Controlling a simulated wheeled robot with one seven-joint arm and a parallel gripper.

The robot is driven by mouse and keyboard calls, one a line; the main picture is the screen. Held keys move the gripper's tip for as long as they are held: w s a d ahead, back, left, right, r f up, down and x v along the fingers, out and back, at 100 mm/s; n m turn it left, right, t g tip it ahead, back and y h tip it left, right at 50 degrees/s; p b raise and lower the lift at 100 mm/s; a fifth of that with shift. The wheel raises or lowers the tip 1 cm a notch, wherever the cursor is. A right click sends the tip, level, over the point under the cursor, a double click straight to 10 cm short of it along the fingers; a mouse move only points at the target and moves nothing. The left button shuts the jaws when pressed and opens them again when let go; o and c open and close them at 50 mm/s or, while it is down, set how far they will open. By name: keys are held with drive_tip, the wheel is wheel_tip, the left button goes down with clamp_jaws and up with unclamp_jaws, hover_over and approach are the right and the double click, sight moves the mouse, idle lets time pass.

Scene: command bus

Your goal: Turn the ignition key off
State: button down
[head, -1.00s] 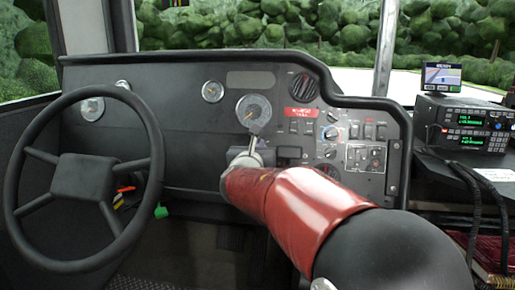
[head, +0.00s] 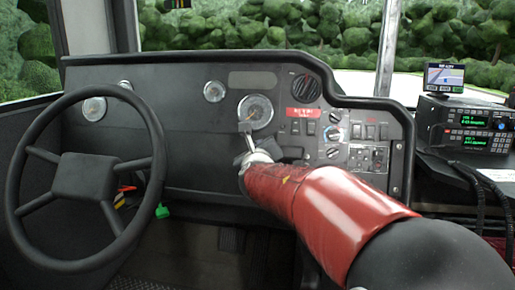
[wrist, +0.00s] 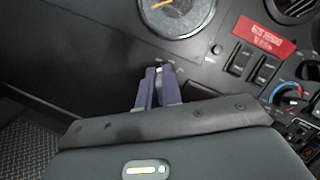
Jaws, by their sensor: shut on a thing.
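My gripper (wrist: 158,88) is at the dashboard, just below the large round gauge (head: 255,111). In the wrist view its two purple-grey fingers are close together and point at the dark panel below the same gauge (wrist: 178,12). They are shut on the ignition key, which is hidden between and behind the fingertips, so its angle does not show. In the head view my red arm comes in from the lower right and covers part of the panel below the gauge.
The steering wheel (head: 86,176) stands to the left, clear of my arm. Rocker switches (wrist: 254,64) and a red label (wrist: 264,37) lie right of the gripper. A windshield post (head: 388,50) and radios (head: 465,127) are farther right.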

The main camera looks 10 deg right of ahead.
drive_tip(key=shift+d+f, duration=0.15)
drive_tip(key=shift+f, duration=0.3)
drive_tip(key=c, duration=1.6)
unclamp_jaws()
drive_tip(key=shift+d, duration=0.1)
drive_tip(key=shift+o, duration=0.2)
drive_tip(key=shift+r, duration=0.15)
